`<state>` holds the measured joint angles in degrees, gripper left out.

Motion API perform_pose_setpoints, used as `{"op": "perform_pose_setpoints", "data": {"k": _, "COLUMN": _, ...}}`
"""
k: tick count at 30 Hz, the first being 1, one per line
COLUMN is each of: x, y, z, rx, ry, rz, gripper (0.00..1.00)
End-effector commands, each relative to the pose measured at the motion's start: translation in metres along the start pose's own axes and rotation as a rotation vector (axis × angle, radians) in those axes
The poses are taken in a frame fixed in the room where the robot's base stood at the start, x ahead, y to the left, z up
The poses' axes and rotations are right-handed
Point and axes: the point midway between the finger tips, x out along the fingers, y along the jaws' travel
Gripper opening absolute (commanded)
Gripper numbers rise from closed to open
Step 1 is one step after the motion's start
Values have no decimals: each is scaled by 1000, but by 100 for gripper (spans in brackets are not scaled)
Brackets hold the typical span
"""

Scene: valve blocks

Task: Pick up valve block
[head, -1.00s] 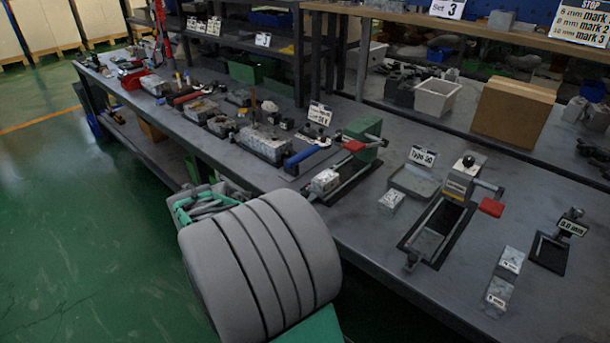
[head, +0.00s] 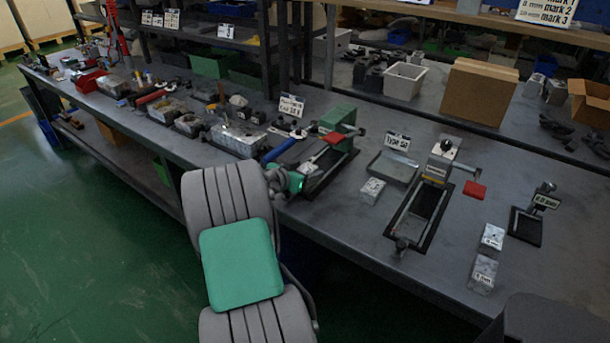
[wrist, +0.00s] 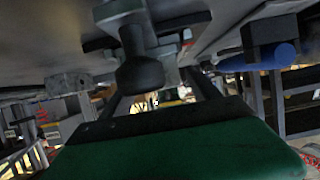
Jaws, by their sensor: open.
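In the head view a small pale valve block (head: 372,190) lies on the bench left of the black holding fixture (head: 418,215). Two more blocks lie further right: one (head: 491,237) behind another (head: 483,272). A green clamp fixture (head: 340,124) with a red handle stands left of these. My gripper (head: 288,181) is at the bench's front edge, beside the green fixture, partly hidden behind my arm. It is open and I see nothing held. The front of that fixture is partly covered. The wrist view shows a grey block (wrist: 67,82) and a dark knob (wrist: 140,74).
The bench's left part holds several metal parts and tools (head: 237,138). A cardboard box (head: 476,91) and a white bin (head: 404,80) are at the back.

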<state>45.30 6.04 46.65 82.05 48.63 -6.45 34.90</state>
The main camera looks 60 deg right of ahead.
Motion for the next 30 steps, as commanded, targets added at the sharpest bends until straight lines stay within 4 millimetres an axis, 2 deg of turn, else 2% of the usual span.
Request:
{"op": "perform_pose_setpoints", "data": {"k": 2, "x": 0, "y": 0, "z": 0, "rx": -1, "ry": 0, "rz": 0, "gripper": 69}}
{"op": "perform_pose_setpoints", "data": {"k": 27, "x": -1, "y": -1, "z": 0, "rx": -1, "ry": 0, "rz": -2, "gripper": 1}}
{"op": "perform_pose_setpoints", "data": {"k": 30, "x": -1, "y": -1, "z": 0, "rx": -1, "ry": -1, "rz": -2, "gripper": 0}}
